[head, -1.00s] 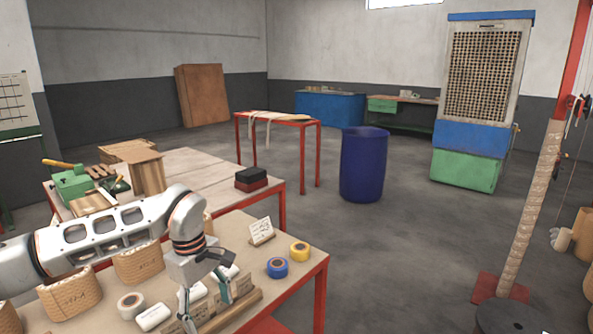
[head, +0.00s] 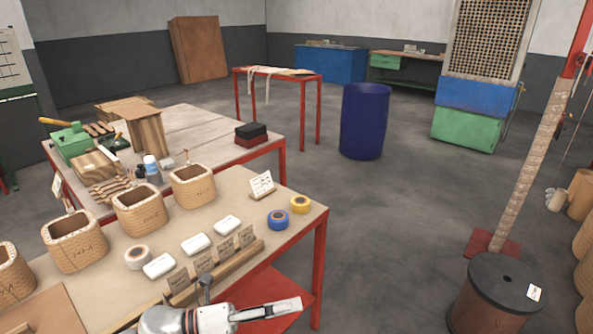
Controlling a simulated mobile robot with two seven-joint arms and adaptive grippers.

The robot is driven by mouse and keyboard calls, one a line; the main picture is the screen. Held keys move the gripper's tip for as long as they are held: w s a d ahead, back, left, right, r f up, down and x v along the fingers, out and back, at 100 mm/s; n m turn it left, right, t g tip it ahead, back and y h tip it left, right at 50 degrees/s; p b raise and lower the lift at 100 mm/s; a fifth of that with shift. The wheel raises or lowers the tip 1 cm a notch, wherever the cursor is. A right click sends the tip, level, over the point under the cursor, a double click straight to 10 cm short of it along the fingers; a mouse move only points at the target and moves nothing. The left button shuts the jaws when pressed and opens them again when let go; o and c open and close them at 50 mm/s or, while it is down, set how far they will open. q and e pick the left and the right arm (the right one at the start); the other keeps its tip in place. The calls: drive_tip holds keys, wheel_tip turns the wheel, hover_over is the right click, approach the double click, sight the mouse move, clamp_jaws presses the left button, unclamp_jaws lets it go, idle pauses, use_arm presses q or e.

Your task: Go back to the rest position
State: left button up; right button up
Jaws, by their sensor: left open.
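My left gripper (head: 240,300) shows at the bottom edge, low in front of the near table's front edge. It is open, and I see nothing between its fingers. Only part of it and the grey-white arm behind it are in view. My right gripper is not in view. Several tan coils with square openings stand in a row on the near table, such as one coil (head: 140,211) behind a white tape roll (head: 138,257). They stand apart from my gripper.
The near table (head: 245,212) also bears white packets (head: 195,243), a wooden card holder (head: 222,273), blue tape (head: 278,219) and yellow tape (head: 300,204). A blue barrel (head: 365,121) and a dark-topped drum (head: 495,295) stand right. Floor between is clear.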

use_arm(q)
drive_tip(key=s+a+f+n+t+y, duration=0.2)
drive_tip(key=a+f+n+t+y, duration=0.3)
drive_tip(key=a+f+n, duration=0.6)
drive_tip(key=s+a+f+n+t+y, duration=0.25)
drive_tip(key=a+f+n+y, duration=0.5)
drive_tip(key=a+n, duration=0.55)
drive_tip(key=s+a+f+n+g+y, duration=0.2)
drive_tip(key=s+a+f+n+y, duration=0.1)
drive_tip(key=s+a+f+n, duration=0.5)
drive_tip(key=d+r+n, duration=0.1)
drive_tip(key=d+n, duration=0.2)
drive_tip(key=d, duration=1.1)
drive_tip(key=shift+r+n+t+h, duration=0.35)
drive_tip(key=shift+n+t, duration=0.05)
drive_tip(key=shift+t, duration=0.05)
